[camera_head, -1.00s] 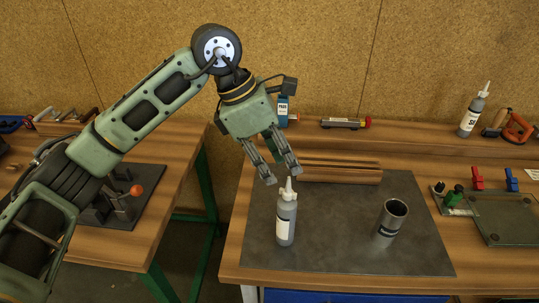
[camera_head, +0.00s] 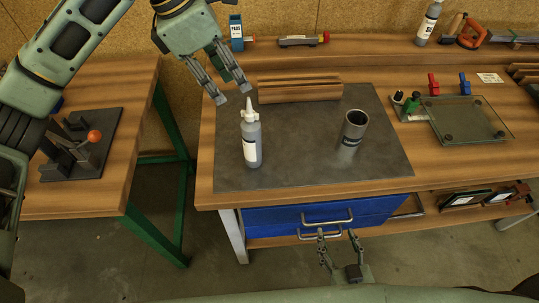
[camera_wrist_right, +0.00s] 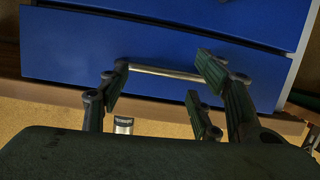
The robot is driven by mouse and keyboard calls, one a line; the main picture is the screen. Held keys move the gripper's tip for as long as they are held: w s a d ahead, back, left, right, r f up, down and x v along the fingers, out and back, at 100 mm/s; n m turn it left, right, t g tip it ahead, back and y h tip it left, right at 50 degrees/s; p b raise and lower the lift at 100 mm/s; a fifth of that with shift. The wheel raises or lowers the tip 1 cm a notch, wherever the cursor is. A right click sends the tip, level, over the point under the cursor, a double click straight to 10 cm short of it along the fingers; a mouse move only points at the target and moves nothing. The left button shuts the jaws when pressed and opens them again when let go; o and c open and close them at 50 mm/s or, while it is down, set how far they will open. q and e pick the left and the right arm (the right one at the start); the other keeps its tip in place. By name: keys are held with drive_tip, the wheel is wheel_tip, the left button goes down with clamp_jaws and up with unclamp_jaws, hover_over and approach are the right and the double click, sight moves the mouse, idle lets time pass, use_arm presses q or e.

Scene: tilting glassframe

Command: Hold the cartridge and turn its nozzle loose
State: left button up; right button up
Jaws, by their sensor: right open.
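The cartridge (camera_head: 251,148) is a grey bottle with a white label, upright on the dark mat at the left. Its white nozzle (camera_head: 249,108) points up. My left gripper (camera_head: 233,97) is open just left of the nozzle tip in the picture, its fingers pointing down, with nothing seen between them. Whether it touches the nozzle I cannot tell. My right gripper (camera_head: 339,234) is open in front of the blue drawers, low and away from the cartridge. In the right wrist view its fingers (camera_wrist_right: 162,72) are spread, with a drawer handle (camera_wrist_right: 165,72) showing between them.
A dark metal cup (camera_head: 353,129) stands on the mat (camera_head: 300,165) right of the cartridge. A ridged wooden block (camera_head: 300,90) lies behind. Blue drawers (camera_head: 285,215) are under the bench front. A glass plate fixture (camera_head: 470,122) is at right. A second bench is at left.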

drive_tip(key=w+r+t, duration=0.2)
drive_tip(key=w+r, duration=0.2)
drive_tip(key=r, duration=0.7)
drive_tip(key=n+g+y, duration=0.1)
drive_tip(key=n+y, duration=0.4)
drive_tip(key=y, duration=0.4)
approach(257, 143)
drive_tip(key=x, duration=0.4)
drive_tip(key=shift+w+a, duration=0.1)
drive_tip(key=shift+w, duration=0.25)
drive_tip(key=shift+w+a+r, duration=0.1)
drive_tip(key=shift+w+a, duration=0.1)
drive_tip(key=x, duration=0.7)
drive_tip(key=shift+w+a, duration=0.1)
drive_tip(key=shift+c, duration=0.2)
